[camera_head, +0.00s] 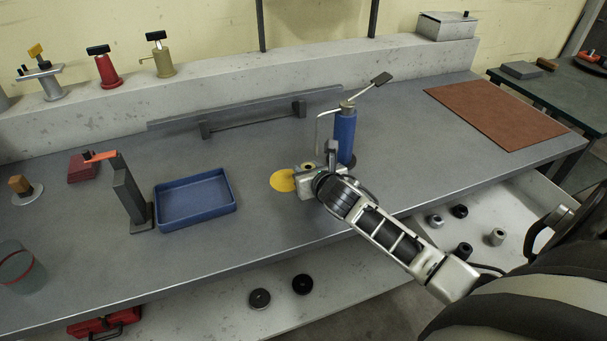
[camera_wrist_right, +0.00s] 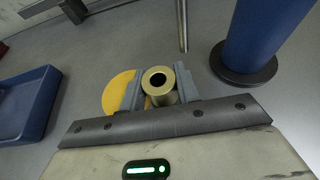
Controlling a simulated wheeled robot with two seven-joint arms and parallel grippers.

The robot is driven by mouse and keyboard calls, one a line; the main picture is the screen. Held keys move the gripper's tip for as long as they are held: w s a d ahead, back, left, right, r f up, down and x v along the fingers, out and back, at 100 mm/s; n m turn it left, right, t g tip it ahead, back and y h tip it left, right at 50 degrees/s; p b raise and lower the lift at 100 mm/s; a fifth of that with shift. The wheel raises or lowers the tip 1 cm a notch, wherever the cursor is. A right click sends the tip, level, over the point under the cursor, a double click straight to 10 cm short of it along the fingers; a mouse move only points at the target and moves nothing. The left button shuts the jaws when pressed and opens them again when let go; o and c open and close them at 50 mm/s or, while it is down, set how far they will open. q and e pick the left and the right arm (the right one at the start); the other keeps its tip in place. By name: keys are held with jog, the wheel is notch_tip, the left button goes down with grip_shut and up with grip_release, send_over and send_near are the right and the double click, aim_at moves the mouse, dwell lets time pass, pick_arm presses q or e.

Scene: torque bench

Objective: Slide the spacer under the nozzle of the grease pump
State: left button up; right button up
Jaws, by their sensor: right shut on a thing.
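The grease pump (camera_head: 345,134) is a blue upright cylinder with a lever on top. Its thin bent nozzle (camera_head: 318,128) comes down on the left side; in the wrist view the nozzle (camera_wrist_right: 183,25) ends just beyond the spacer. The spacer (camera_wrist_right: 159,84) is a short brass-coloured ring with a dark hole, upright between the two grey fingers of my right gripper (camera_wrist_right: 160,90). The right gripper is shut on it, low at the bench top, left of the pump. In the head view the spacer (camera_head: 308,166) is partly hidden by the gripper. My left gripper is not in view.
A yellow disc (camera_head: 283,180) lies on the bench left of the gripper. A blue tray (camera_head: 196,221) and a dark upright post (camera_head: 127,190) stand further left. A brown mat (camera_head: 495,113) lies at right. The bench in front of the blue tray is clear.

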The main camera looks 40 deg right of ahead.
jog(key=shift+w+d, duration=0.45)
jog(key=shift+d, duration=0.45)
jog(key=shift+w+d, duration=0.4)
jog(key=shift+d, duration=0.45)
jog(key=o, duration=1.2)
jog(key=shift+o, duration=0.2)
jog(key=shift+s, duration=0.1)
jog(key=shift+p+v, duration=0.3)
jog(key=shift+v, duration=2.05)
jog(key=shift+s+a+r, duration=0.1)
jog(key=shift+s+r, duration=0.2)
jog(key=shift+s, duration=0.2)
